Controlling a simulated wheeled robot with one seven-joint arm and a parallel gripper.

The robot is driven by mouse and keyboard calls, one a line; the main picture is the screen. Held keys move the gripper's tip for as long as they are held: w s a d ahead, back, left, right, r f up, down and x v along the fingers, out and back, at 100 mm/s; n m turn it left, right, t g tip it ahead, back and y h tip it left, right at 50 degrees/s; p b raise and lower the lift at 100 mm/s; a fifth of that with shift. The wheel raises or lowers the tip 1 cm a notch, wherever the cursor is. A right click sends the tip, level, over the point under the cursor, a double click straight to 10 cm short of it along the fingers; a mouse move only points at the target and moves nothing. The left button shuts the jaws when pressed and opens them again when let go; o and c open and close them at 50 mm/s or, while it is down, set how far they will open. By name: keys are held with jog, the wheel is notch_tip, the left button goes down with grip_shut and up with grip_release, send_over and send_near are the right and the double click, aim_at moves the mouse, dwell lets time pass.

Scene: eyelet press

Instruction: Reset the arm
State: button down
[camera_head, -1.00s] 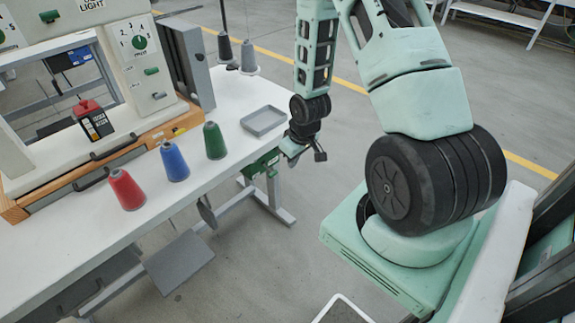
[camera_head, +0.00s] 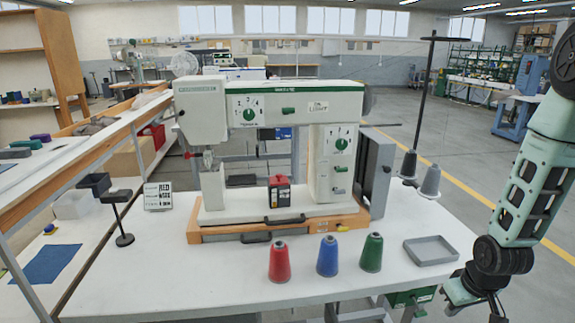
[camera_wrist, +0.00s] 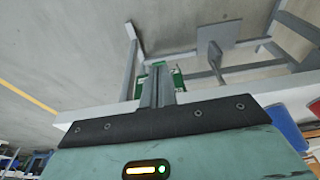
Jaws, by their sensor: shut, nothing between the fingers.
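My arm comes down the right side of the head view. My gripper (camera_head: 492,306) hangs beside the right front corner of the white table (camera_head: 400,218), to the right of the grey tray (camera_head: 431,250). In the wrist view my gripper's two grey fingers (camera_wrist: 160,84) lie together with nothing between them. The fingertips are hard to make out in the head view.
Red (camera_head: 279,262), blue (camera_head: 328,256) and green (camera_head: 372,252) thread cones stand along the table's front edge. The eyelet press (camera_head: 320,165) stands behind them, with a red-and-black box (camera_head: 279,191) on it.

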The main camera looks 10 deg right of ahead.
jog(key=s+a+r+n+g, duration=0.1)
jog(key=a+r+n, duration=0.1)
jog(key=a+r, duration=0.55)
jog(key=a+r+n, duration=0.2)
jog(key=a+r, duration=0.3)
jog(key=a, duration=0.6)
jog(key=s+a+r+n, duration=0.1)
jog(key=s+a+r, duration=0.3)
jog(key=s+a, duration=0.2)
jog(key=s+a+r+n+g, duration=0.1)
jog(key=s+a+r, duration=0.4)
jog(key=s, duration=0.5)
jog(key=shift+a+n+g+y, duration=0.3)
jog(key=shift+a+n, duration=0.25)
jog(key=shift+n, duration=0.15)
